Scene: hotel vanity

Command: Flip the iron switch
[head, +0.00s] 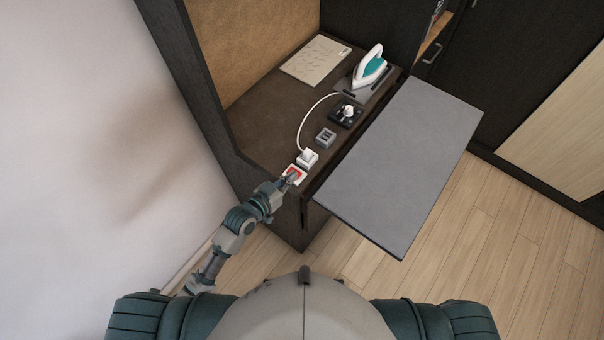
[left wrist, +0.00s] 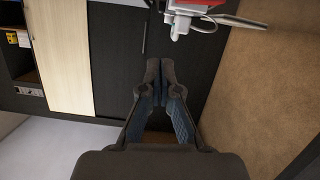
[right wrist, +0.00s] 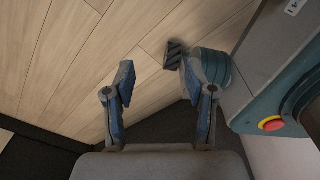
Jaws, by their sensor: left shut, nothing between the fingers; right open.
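The iron switch is a red rocker in a white frame (head: 295,173) at the near corner of the dark vanity counter. In the left wrist view, red and white parts of the switch and plug area (left wrist: 190,10) show at the top edge. My left gripper (head: 287,180) is at the near side of the switch; whether it touches is too small to tell. In the left wrist view its fingers (left wrist: 160,72) are shut together with nothing between them. My right gripper (right wrist: 158,82) is open and empty above the wood floor. The white and teal iron (head: 371,66) stands at the far end of the counter.
A white plug (head: 308,157) with a cord to the iron sits just past the switch. Beyond it are a grey socket block (head: 326,137) and a black knob plate (head: 346,115). A grey board (head: 405,160) extends right of the counter. A pale wall (head: 90,150) is on the left.

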